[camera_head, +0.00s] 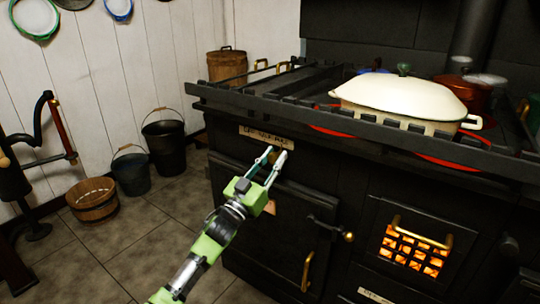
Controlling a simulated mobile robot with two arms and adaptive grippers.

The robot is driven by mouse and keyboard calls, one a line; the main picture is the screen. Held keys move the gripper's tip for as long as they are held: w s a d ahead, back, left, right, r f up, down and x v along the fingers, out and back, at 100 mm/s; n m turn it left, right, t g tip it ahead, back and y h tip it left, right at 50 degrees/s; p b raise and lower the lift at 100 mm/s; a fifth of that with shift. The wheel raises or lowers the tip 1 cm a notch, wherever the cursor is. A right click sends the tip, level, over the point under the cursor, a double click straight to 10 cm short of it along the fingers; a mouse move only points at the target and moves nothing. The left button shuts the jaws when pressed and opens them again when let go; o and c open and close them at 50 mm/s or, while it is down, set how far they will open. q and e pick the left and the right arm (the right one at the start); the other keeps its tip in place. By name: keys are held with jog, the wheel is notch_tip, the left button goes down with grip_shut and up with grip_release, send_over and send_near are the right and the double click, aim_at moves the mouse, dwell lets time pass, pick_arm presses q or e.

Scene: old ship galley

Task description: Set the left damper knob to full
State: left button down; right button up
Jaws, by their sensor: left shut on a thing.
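My left gripper (275,156) reaches up from the bottom of the view to the black stove front. Its fingertips are at the upper left of the front, just below a small lettered plate (262,135). The gripper is shut on the left damper knob, which is mostly hidden between the fingers. The knob's setting cannot be made out, and the lettering on the plate is too small to read surely. My right gripper is not in view.
The black stove (225,175) has a raised rail along its top edge. A cream lidded pot (400,97) stands on top near glowing red rings. A barred fire grate (410,250) glows at lower right. Buckets (163,145) and a wooden tub (93,200) stand on the floor at left.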

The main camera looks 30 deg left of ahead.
pick_arm(q)
jog(key=shift+d+f, duration=0.15)
jog(key=shift+d, duration=0.15)
jog(key=c, duration=1.8)
grip_release()
jog(key=shift+c, duration=0.2)
jog(key=shift+o, duration=0.7)
jog(key=shift+d, duration=0.1)
jog(key=shift+s+a+f, duration=0.15)
jog(key=shift+s+a, duration=0.05)
jog(key=shift+s, duration=0.35)
jog(key=v, duration=1.1)
